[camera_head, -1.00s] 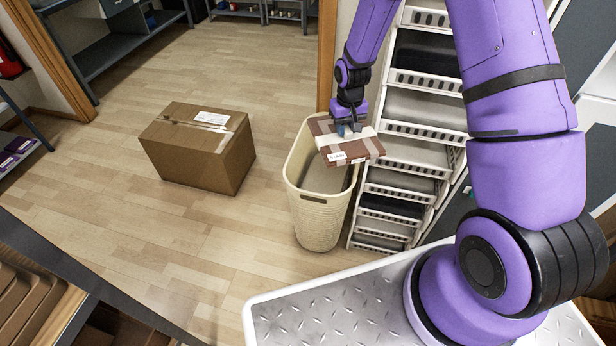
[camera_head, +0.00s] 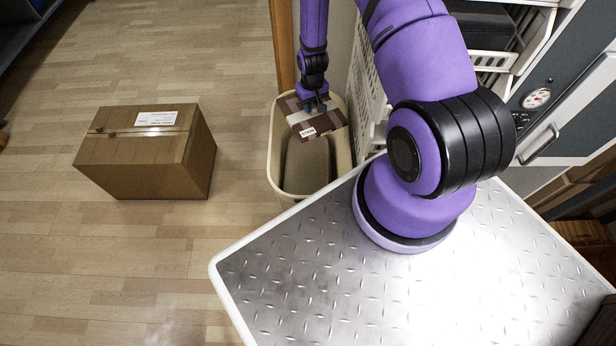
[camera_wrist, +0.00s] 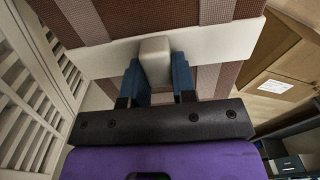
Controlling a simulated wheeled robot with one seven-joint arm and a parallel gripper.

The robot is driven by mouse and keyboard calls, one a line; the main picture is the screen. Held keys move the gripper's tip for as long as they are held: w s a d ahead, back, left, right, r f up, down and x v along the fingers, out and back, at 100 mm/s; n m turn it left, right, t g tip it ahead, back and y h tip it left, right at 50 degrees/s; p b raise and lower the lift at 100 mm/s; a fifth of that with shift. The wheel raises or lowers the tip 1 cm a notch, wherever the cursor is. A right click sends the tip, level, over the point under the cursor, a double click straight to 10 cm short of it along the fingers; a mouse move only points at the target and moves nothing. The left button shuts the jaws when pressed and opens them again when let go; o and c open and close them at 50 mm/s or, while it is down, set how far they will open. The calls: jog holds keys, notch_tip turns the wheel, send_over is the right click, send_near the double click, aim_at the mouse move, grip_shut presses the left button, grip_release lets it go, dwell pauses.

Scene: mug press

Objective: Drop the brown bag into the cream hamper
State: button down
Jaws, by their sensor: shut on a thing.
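The brown bag (camera_head: 327,119), patterned in brown and pinkish checks with a pale band and a small white label, hangs from my gripper (camera_head: 315,105). The cream hamper (camera_head: 274,151) stands open on the floor below it. In the head view the bag covers the far part of the hamper's mouth. I cannot tell whether its underside is above or below the rim. In the wrist view my gripper (camera_wrist: 158,80) has its blue fingers shut on a pale grip on the bag (camera_wrist: 130,25). The hamper's near interior shows as empty.
A cardboard box (camera_head: 150,150) sits on the floor left of the hamper. White slatted shelving (camera_head: 368,95) stands close on the hamper's right. A wooden post (camera_head: 283,45) rises behind it. Wooden floor is clear between box and hamper.

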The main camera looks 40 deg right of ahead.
jog(key=shift+s+d+f, duration=0.25)
jog(key=shift+d+f, duration=0.05)
jog(key=shift+f, duration=3.1)
jog(key=c, duration=0.8)
grip_release()
jog(key=shift+c, duration=0.2)
jog(key=shift+r, duration=0.1)
notch_tip(320, 180, up, 11)
jog(key=shift+f, duration=0.2)
